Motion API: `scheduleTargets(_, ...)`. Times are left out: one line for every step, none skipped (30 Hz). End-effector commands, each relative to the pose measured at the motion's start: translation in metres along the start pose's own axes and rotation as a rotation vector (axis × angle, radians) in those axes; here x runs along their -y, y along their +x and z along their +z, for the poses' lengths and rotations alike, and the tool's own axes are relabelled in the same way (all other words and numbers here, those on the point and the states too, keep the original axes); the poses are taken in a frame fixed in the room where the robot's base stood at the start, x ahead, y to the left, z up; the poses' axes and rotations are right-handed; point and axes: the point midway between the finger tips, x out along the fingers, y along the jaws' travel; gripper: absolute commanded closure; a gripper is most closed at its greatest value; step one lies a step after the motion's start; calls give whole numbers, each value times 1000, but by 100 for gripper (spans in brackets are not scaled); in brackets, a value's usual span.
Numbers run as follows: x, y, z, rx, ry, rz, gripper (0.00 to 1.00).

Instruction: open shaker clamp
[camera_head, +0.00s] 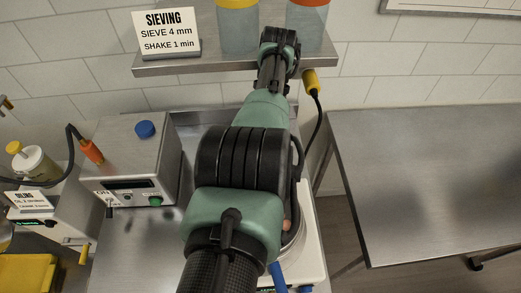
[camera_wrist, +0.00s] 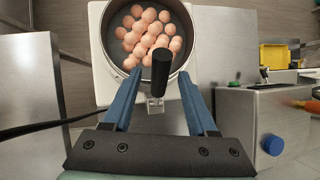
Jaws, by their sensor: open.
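The shaker clamp shows in the wrist view as a black handle (camera_wrist: 161,70) on a small metal bracket (camera_wrist: 155,104) at the rim of a round metal sieve pan (camera_wrist: 98,22). The pan holds several pinkish-orange balls (camera_wrist: 150,38) and sits on a white shaker base (camera_wrist: 106,88). My gripper (camera_wrist: 158,85) is open, with one blue finger on each side of the handle and a gap to both. In the head view my arm hides most of the shaker; part of its white base (camera_head: 312,238) shows at the right of the arm.
A metal shelf (camera_head: 185,64) with a sieving sign (camera_head: 166,33) and two lidded containers is on the wall behind. A metal box with a blue knob (camera_head: 145,129) stands at left. A bare steel table (camera_head: 430,170) is at right. A black cable (camera_wrist: 50,126) runs beside my gripper.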

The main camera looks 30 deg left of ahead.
Motion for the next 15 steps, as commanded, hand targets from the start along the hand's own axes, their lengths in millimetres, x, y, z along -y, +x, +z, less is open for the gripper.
scheduleTargets(0, 0, 0, 1, 0, 0, 42)
scheduleTargets(0, -1, 1, 1, 0, 0, 42)
scheduleTargets(0, -3, 2, 1, 0, 0, 42)
scheduleTargets(1, -5, 3, 1, 0, 0, 42)
scheduleTargets(1, -7, 4, 2, 0, 0, 42)
scheduleTargets(2, -11, 6, 1, 0, 0, 42)
scheduleTargets(2, -14, 8, 1, 0, 0, 42)
scheduleTargets(2, -18, 10, 1, 0, 0, 42)
scheduleTargets(3, -23, 13, 1, 0, 0, 42)
scheduleTargets(4, -27, 16, 1, 0, 0, 42)
scheduleTargets(4, -31, 18, 1, 0, 0, 42)
scheduleTargets(5, -37, 21, 1, 0, 0, 42)
scheduleTargets(6, -41, 23, 1, 0, 0, 42)
scheduleTargets(6, -45, 25, 1, 0, 0, 42)
scheduleTargets(7, -50, 28, 1, 0, 0, 42)
